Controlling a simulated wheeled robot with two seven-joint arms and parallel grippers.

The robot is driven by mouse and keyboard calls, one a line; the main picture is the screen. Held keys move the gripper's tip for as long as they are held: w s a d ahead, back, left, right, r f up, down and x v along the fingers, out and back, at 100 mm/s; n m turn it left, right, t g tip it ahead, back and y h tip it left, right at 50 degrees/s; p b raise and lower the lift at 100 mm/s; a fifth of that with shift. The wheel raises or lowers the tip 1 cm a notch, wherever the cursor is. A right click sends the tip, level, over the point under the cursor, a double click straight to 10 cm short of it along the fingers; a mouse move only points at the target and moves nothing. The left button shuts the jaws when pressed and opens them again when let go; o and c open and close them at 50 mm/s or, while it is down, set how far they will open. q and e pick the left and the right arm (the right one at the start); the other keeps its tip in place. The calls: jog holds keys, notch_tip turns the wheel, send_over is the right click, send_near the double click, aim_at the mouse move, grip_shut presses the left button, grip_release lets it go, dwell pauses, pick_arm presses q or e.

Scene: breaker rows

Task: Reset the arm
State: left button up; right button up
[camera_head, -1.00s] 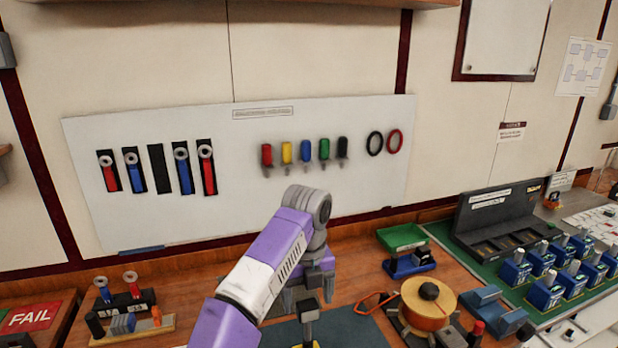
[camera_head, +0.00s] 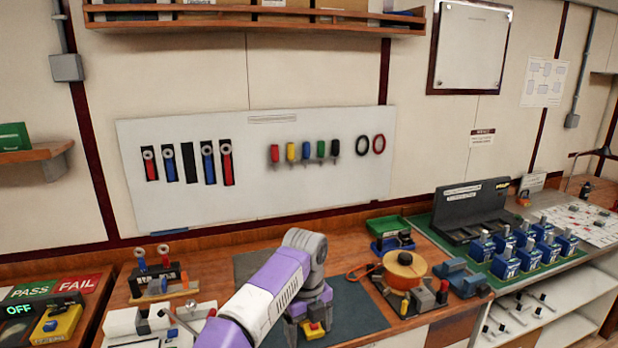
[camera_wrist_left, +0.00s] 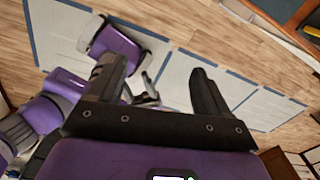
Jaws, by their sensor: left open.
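My left arm (camera_head: 268,290) reaches in from the bottom, purple and white with a grey wrist joint, over the dark mat on the workbench. Its left gripper hangs below the wrist and is mostly hidden there in the head view. In the left wrist view the two black fingers of my left gripper (camera_wrist_left: 158,68) stand wide apart with nothing held between them. Beyond them are the taped floor and purple parts of my own body. My right gripper cannot be made out in either view.
A white tool board (camera_head: 260,205) hangs on the wall. On the bench are an orange-topped round fixture (camera_head: 404,263), a green tray (camera_head: 388,225), several blue breakers (camera_head: 505,265) and a small rack (camera_head: 160,275). A yellow-and-red item (camera_head: 313,328) sits by the wrist. PASS/FAIL panels (camera_head: 75,284) lie left.

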pick_arm(q)
jog(key=s+a+f+n+h, duration=0.15)
jog(key=f+n, duration=0.55)
jog(key=f, duration=0.8)
jog(key=s+a+f+n+h, duration=0.15)
jog(key=f+n, duration=0.55)
jog(key=f, duration=0.7)
pick_arm(e)
jog(key=s+a+f+n+g+h, duration=0.2)
jog(key=s+f+n+g+h, duration=0.2)
jog(key=s+f+n+g, duration=0.9)
pick_arm(q)
jog(key=s+a+f+n, duration=0.3)
jog(key=s+f+n, duration=0.3)
jog(key=s+n, duration=0.3)
jog(key=s+a+f+n, duration=0.3)
jog(key=s+f+n, duration=0.3)
jog(key=s, duration=0.9)
jog(key=n, duration=0.3)
jog(key=shift+a+f+n+t+h, duration=0.3)
jog(key=shift+a+f+h, duration=0.05)
jog(key=shift+h, duration=0.05)
pick_arm(e)
jog(key=w+d+f+n+t+h, duration=0.1)
jog(key=d+f+n+t+h, duration=0.3)
jog(key=f, duration=0.7)
jog(key=d+n+h, duration=0.2)
jog(key=d+n, duration=0.1)
jog(key=n, duration=0.1)
jog(key=shift+t, duration=0.3)
